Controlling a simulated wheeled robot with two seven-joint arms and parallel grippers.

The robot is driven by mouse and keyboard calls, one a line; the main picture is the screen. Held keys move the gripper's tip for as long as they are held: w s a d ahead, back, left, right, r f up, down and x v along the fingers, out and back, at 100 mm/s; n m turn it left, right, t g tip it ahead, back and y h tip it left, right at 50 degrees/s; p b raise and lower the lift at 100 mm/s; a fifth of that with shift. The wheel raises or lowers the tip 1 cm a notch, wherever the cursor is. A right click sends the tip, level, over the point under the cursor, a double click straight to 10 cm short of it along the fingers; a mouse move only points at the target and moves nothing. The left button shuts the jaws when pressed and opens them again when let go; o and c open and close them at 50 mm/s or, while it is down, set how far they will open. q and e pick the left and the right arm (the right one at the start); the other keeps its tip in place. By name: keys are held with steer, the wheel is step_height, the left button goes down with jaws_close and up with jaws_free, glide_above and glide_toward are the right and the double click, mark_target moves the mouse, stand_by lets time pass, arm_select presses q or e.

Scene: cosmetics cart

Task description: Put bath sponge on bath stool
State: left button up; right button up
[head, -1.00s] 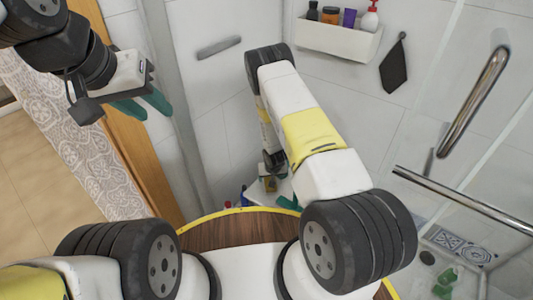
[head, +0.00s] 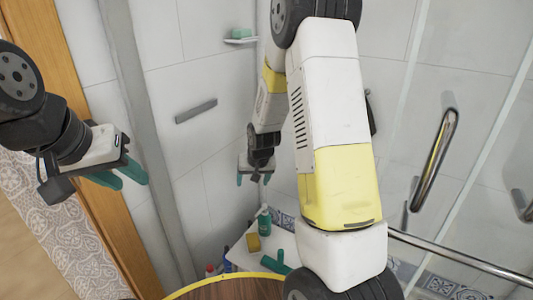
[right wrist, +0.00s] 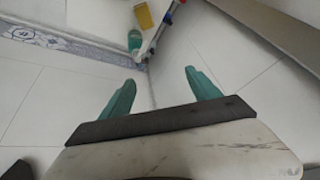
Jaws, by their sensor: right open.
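A yellow block (head: 253,243), which looks like the bath sponge, lies on a white surface (head: 236,258) in the corner. It also shows at the top of the right wrist view (right wrist: 144,15). I cannot tell whether this white surface is the bath stool; no other stool is clear. My right gripper (head: 254,180) is open and empty above the yellow block, apart from it. Its two green fingers are spread in the right wrist view (right wrist: 160,90). My left gripper (head: 118,178) is open and empty at the left, far from the block.
A green bottle (head: 264,220) stands beside the block, and a green item (head: 272,262) lies in front. Small red and blue bottles stand at the left edge. A metal rail (head: 455,258) and handle (head: 434,160) are at the right.

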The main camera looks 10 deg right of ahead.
steer(key=s+a+f+v, duration=0.1)
steer(key=v, duration=1.8)
steer(key=s+r, duration=0.4)
steer(key=s, duration=0.5)
steer(key=s+r+n+t+y, duration=0.1)
steer(key=s+r, duration=0.4)
steer(key=s, duration=0.4)
steer(key=shift+d+r+n, duration=0.15)
steer(key=shift+d+n, duration=0.1)
steer(key=shift+n, duration=0.05)
steer(key=shift+s, duration=0.1)
